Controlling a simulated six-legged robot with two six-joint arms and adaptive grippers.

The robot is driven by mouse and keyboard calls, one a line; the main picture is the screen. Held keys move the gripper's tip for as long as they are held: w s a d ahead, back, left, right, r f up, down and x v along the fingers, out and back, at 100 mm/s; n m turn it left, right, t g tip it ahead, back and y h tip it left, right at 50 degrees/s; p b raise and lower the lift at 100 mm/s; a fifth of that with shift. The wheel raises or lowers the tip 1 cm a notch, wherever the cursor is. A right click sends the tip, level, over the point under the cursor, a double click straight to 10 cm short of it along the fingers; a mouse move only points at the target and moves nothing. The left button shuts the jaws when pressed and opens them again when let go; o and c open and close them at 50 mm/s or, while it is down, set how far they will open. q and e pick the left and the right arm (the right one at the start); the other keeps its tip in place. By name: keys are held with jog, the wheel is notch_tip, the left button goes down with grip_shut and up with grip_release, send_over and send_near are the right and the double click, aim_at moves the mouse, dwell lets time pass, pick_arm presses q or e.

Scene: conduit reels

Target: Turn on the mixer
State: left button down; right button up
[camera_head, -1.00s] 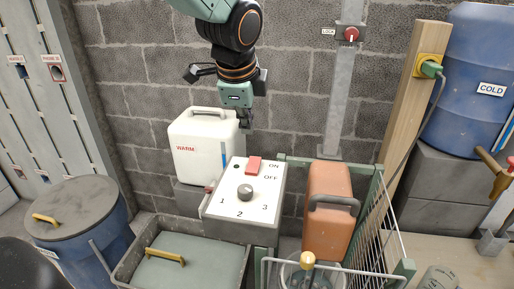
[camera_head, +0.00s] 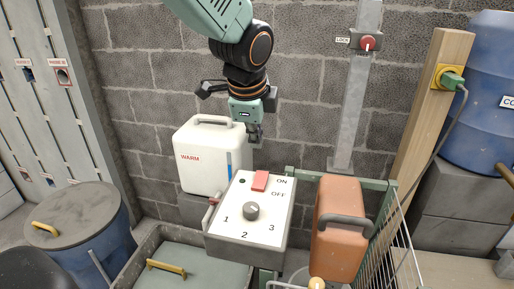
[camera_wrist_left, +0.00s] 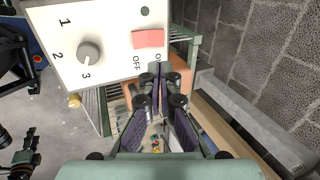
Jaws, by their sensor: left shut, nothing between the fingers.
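A grey control box with a white sloped panel (camera_head: 235,222) stands in front of the wall. Its panel bears a red switch (camera_head: 260,181) beside the ON and OFF labels, a small dark lamp (camera_head: 242,181) and a grey dial (camera_head: 251,211) marked 1, 2, 3. The switch also shows in the left wrist view (camera_wrist_left: 148,39). An orange-brown body with a dark handle (camera_head: 338,250), perhaps the mixer, stands right of the box. My left gripper (camera_head: 255,140) points down, shut and empty, above and behind the switch, apart from it. My right gripper is not identifiable.
A white WARM container (camera_head: 200,165) stands close behind the box, left of my gripper. A metal post with a red LOCK knob (camera_head: 367,43) and a wooden post (camera_head: 425,110) rise at right. A lidded bin (camera_head: 190,265) is front left.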

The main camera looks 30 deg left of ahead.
pick_arm(q)
send_near(261, 174)
jog(key=b+x, duration=0.1)
jog(key=x, duration=0.4)
jog(key=shift+w+f+b, duration=0.2)
jog(key=shift+f+b, duration=0.05)
jog(key=shift+b, duration=0.05)
jog(key=shift+w+f, duration=0.15)
jog(key=shift+f, duration=0.15)
jog(key=shift+d+f, duration=0.15)
jog(key=shift+f, duration=0.05)
jog(key=shift+a, duration=0.2)
